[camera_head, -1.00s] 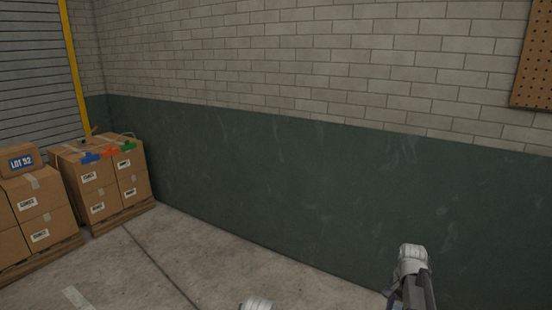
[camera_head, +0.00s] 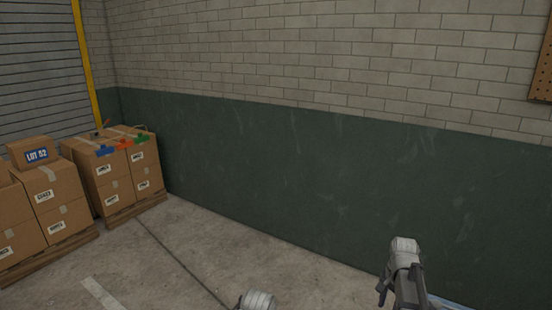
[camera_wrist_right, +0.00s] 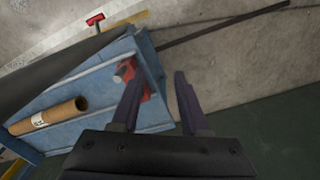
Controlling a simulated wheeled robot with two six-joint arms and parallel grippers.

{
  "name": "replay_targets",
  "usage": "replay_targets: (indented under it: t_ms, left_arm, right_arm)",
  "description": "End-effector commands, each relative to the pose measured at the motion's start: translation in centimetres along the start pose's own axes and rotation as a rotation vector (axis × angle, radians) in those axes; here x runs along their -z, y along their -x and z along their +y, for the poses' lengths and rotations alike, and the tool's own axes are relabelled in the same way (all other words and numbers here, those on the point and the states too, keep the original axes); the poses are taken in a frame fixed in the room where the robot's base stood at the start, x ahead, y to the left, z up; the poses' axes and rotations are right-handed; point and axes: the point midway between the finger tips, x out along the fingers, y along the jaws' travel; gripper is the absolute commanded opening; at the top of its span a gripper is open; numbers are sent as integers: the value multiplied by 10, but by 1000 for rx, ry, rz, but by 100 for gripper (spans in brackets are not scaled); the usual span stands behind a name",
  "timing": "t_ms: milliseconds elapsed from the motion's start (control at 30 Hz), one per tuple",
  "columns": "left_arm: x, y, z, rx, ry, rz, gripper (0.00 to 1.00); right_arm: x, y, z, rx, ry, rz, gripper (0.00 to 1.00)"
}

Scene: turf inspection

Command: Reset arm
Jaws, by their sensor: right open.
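My right gripper (camera_wrist_right: 155,95) is open in the right wrist view, with its two dark fingers apart and nothing between the tips. Past the fingers stands a blue workbench or cart (camera_wrist_right: 85,95), seen tilted. A red clamp-like item (camera_wrist_right: 127,70) shows on it beside the left finger; whether they touch I cannot tell. A white part of my own body shows at the bottom centre. My left gripper is not in view.
A cardboard tube (camera_wrist_right: 48,117) and a red-handled item (camera_wrist_right: 95,20) are on or by the blue bench. Stacked cartons (camera_head: 115,172) on pallets stand at left in the head view, with coloured clamps on top. A green-and-brick wall (camera_head: 300,165) runs behind. The concrete floor (camera_head: 190,255) before it is clear.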

Motion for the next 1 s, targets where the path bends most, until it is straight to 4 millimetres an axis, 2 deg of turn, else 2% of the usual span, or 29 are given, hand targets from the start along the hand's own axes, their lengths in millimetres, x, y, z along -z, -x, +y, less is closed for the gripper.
replay_targets:
  t_ms: [267, 467, 567, 800, 900, 1000]
  left_arm:
    - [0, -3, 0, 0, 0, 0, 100]
    - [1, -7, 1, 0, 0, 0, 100]
    - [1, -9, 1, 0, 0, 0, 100]
    - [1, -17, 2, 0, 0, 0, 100]
    - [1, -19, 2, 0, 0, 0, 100]
    - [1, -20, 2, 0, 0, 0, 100]
  right_arm:
    - [-47, -3, -15, -13, 168, 2, 45]
    - [-104, -6, -28, -30, 383, 6, 45]
    - [-142, -9, -32, -41, 526, 8, 45]
    - [-258, -16, -25, -82, 1006, 14, 45]
    - [-291, -18, -18, -96, 1164, 16, 45]
    - [-312, -18, -12, -107, 1270, 18, 45]
